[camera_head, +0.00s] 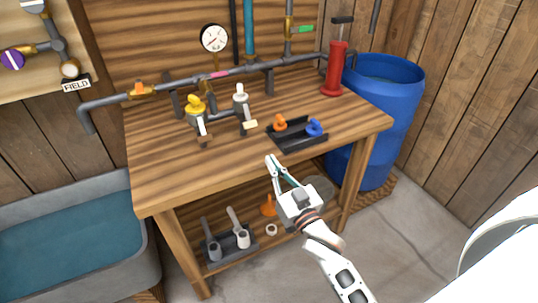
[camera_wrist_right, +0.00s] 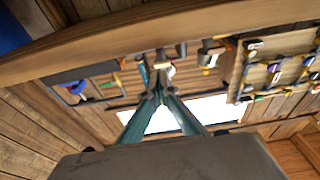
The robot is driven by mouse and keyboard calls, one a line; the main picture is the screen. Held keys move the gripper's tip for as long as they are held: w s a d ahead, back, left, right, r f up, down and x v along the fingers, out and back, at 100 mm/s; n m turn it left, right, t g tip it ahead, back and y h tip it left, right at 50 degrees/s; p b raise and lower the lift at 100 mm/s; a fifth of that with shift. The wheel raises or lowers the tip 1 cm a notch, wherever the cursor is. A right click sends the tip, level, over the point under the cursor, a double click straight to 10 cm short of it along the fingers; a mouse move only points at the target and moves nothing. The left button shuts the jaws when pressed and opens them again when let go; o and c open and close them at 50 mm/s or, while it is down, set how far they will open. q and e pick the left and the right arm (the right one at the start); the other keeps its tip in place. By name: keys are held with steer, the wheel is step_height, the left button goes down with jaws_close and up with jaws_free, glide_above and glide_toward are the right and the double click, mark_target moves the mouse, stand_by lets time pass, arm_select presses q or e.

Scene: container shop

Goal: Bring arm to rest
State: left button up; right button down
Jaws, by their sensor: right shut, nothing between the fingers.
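My right gripper (camera_head: 272,163) is in front of the workbench (camera_head: 165,180), close to its front edge in the head view. Its fingers are together and hold nothing. In the right wrist view the closed fingertips (camera_wrist_right: 158,90) point toward the bench edge (camera_wrist_right: 120,38) and the wall beyond. My left gripper does not show in either view.
A black tray (camera_head: 300,141) with orange and blue pieces sits on the bench. A grey pipe (camera_head: 175,84), a gauge (camera_head: 214,38) and a red cylinder (camera_head: 335,70) stand behind. A blue barrel (camera_head: 395,110) is right, a water tub (camera_head: 75,235) left. Floor at right is clear.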

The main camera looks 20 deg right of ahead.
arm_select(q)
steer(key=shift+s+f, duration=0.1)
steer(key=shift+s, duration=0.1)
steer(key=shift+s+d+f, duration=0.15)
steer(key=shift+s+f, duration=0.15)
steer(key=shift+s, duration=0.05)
